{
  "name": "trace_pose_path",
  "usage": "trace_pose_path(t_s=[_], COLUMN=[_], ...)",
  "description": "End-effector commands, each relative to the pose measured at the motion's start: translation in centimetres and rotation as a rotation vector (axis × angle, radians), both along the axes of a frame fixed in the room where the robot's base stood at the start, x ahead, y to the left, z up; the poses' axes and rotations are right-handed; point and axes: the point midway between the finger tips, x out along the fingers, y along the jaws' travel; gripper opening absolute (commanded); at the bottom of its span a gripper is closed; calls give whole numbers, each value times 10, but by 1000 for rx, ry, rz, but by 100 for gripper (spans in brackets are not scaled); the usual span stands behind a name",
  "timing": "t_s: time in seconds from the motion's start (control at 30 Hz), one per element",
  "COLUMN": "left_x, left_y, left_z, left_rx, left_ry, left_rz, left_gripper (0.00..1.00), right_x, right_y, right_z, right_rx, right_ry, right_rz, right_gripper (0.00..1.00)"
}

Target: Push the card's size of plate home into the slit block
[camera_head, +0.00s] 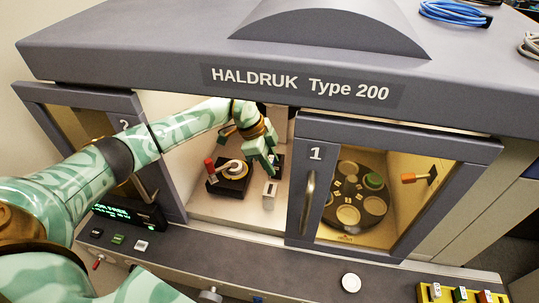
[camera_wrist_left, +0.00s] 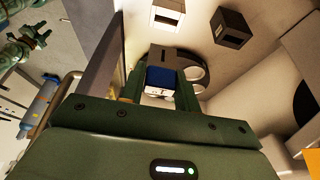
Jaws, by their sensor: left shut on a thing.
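My left gripper (camera_head: 263,170) reaches into the open chamber. In the left wrist view it is shut on a plate (camera_wrist_left: 160,80) with a blue grip and a white, marked lower part; the mark is too small to read. The plate is hidden in the head view. A white block with a dark slot (camera_head: 270,194) stands on the chamber floor just below the gripper; it shows at the top of the wrist view (camera_wrist_left: 168,14). A dark block (camera_wrist_left: 230,27) stands beside it. The plate appears apart from both blocks. My right gripper (camera_wrist_left: 35,36) shows small in the wrist view, its jaws unclear.
A dark stage with a red knob (camera_head: 209,164) and pale disc stands left of the gripper. Door 1 (camera_head: 312,185) bounds the opening on the right, door 2 (camera_head: 128,125) on the left. A yellow rack (camera_head: 425,293) holds several labelled plates. A green-lettered display (camera_head: 120,211) is at left.

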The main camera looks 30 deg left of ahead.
Motion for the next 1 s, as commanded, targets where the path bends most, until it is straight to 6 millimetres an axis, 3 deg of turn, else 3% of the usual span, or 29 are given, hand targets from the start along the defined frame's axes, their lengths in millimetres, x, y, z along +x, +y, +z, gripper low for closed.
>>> trace_pose_path(t_s=[0.37, 0.8, 1.0], left_x=[-1, -1, -1], left_y=[1, 1, 0], left_z=[1, -46, -52], left_rx=[1, 1, 0], left_ry=[-3, -3, -4], left_rz=[3, 5, 5], left_gripper=[0, 0, 0], right_x=[3, 4, 3], right_y=[-2, 5, 6], right_z=[7, -17, -19], right_rx=[-3, 6, 9], right_ry=[-4, -4, -4], right_rz=[3, 3, 3], right_gripper=[36, 36, 36])
